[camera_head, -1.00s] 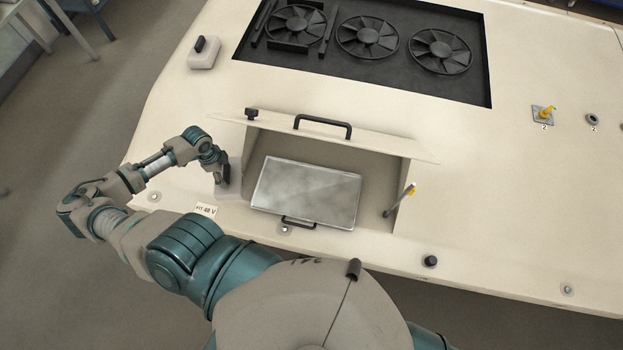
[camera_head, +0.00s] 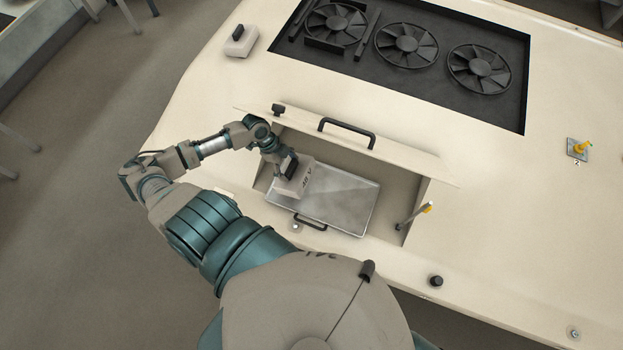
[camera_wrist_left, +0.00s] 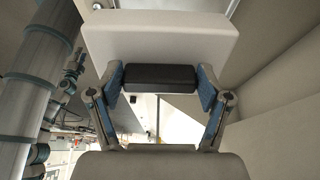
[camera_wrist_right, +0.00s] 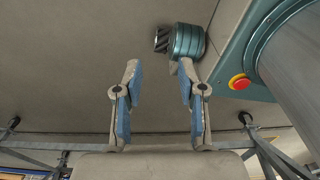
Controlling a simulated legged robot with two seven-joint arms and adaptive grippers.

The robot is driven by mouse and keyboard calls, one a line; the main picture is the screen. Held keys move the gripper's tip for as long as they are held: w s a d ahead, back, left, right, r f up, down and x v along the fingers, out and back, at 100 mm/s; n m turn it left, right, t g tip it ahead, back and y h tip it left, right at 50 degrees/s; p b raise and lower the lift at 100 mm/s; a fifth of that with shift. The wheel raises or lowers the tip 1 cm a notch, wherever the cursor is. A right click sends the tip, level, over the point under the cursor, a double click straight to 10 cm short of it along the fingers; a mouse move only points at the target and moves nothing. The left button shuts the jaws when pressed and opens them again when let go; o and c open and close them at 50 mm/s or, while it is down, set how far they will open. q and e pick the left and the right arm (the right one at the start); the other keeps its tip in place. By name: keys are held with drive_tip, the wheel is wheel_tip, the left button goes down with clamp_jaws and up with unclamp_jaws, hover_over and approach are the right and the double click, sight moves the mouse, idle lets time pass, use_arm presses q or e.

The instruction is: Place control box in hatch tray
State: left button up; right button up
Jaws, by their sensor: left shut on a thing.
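The control box (camera_head: 297,180) is a pale box with a black handle and a dark label. My left gripper (camera_head: 285,163) is shut on its black handle. The box is over the left part of the metal hatch tray (camera_head: 350,205); I cannot tell whether it touches the tray. In the left wrist view, the blue-padded fingers press both ends of the black handle (camera_wrist_left: 160,77), with the pale box (camera_wrist_left: 160,38) beyond. My right gripper (camera_wrist_right: 157,72) is open and empty in the right wrist view and does not show in the head view.
The tray lies in a hatch opening with a raised lid, whose black handle (camera_head: 347,132) is at the back. Another pale box (camera_head: 240,41) with a black grip and a recess with fans (camera_head: 406,45) lie farther back.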

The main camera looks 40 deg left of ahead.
sight(300, 174)
use_arm(q)
drive_tip(key=d, duration=0.4)
drive_tip(key=shift+w+f+p, duration=0.2)
drive_tip(key=shift+w+p, duration=0.1)
drive_tip(key=shift+w, duration=0.1)
drive_tip(key=x, duration=0.2)
drive_tip(key=a+x, duration=0.1)
drive_tip(key=x, duration=0.4)
drive_tip(key=shift+s+a+f, duration=0.1)
drive_tip(key=shift+a+f, duration=0.05)
drive_tip(key=shift+f, duration=0.3)
wheel_tip(300, 174, down, 2)
drive_tip(key=shift+f, duration=0.2)
drive_tip(key=d+y+p, duration=0.1)
drive_tip(key=d+f+y+p, duration=0.1)
drive_tip(key=d+y+p, duration=0.1)
drive_tip(key=shift+w+d+f+g, duration=0.15)
drive_tip(key=shift+w+f+g, duration=0.1)
drive_tip(key=shift+w+g, duration=0.15)
use_arm(e)
drive_tip(key=r, duration=0.2)
drive_tip(key=d+r, duration=0.1)
drive_tip(key=r, duration=0.1)
drive_tip(key=shift+w, duration=0.2)
use_arm(q)
drive_tip(key=shift+s, duration=0.1)
